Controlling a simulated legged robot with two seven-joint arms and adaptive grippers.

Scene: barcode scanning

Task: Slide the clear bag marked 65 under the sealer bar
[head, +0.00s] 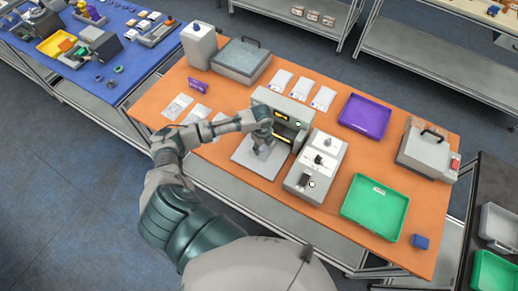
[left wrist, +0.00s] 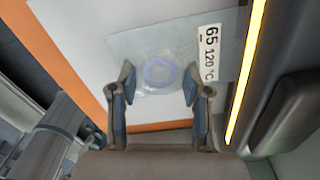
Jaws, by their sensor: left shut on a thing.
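The clear bag marked 65 (left wrist: 155,55) shows in the left wrist view. It holds a pale bluish ring, and its white label reads 65 120 °C. My left gripper (left wrist: 157,88) is shut on the bag's near part, with a blue-padded finger on each side. The label end lies close to a glowing yellow strip (left wrist: 245,70) along the sealer. In the head view, my left gripper (head: 264,142) is in front of the sealer (head: 284,112), over its pale plate (head: 249,160). The gripper largely hides the bag there. I cannot tell whether the label end is under the bar. My right gripper is not in view.
Other clear bags (head: 177,106) lie left on the orange table. White pouches (head: 302,88) lie behind the sealer. A grey control box (head: 315,165) stands right of it. A purple tray (head: 364,116), green tray (head: 375,207) and handled grey machine (head: 427,152) stand farther right.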

